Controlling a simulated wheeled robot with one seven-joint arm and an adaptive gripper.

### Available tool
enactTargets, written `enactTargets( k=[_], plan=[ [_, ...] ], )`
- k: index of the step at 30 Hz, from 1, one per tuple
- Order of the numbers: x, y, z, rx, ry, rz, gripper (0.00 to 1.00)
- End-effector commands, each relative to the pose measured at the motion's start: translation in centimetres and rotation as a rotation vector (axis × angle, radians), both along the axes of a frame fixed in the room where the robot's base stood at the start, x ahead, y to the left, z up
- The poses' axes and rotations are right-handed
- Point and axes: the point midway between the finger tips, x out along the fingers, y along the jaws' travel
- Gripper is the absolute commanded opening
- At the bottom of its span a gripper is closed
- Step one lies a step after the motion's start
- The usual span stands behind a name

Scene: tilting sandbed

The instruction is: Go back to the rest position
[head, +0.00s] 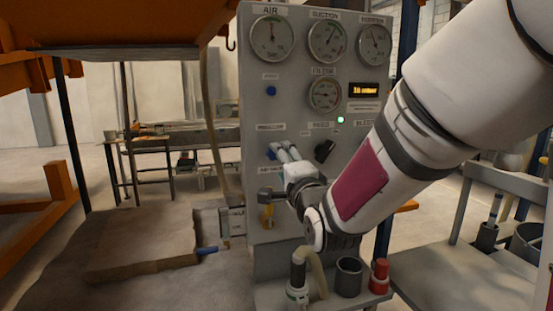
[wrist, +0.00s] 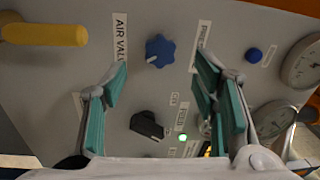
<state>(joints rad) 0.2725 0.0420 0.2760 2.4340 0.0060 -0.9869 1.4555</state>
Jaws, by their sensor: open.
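My gripper (head: 280,153) is in front of the grey control panel (head: 257,120), with its fingers pointing at the panel. In the wrist view my gripper (wrist: 158,72) is open, its teal-padded fingers wide apart with nothing held between them. A blue star-shaped knob (wrist: 160,50) on the panel shows between and just beyond the fingertips. In the head view the blue knob (head: 270,154) is partly hidden by the fingers. I cannot tell whether a finger touches the panel. My white arm reaches in from the upper right.
A black knob (head: 324,150), a lit green lamp (head: 340,119) and a yellow handle (wrist: 45,34) are close by on the panel. A sand block (head: 140,240) lies at the left. A dark cup (head: 349,277) and a red container (head: 379,277) stand below my arm.

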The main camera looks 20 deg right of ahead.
Motion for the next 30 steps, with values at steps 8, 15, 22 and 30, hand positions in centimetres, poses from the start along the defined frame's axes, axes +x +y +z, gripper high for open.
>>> enactTargets(
  k=[8,15,22,30],
  plan=[
    [-1.6,0.0,-0.2,0.0,0.0,-0.001,0.54],
    [-1.6,0.0,-0.2,-0.004,0.003,-0.001,0.54],
    [-3.2,0.3,-0.9,-0.185,0.141,-0.002,0.54],
    [-9.8,0.3,-3.7,-0.614,0.487,0.077,0.54]
  ],
)
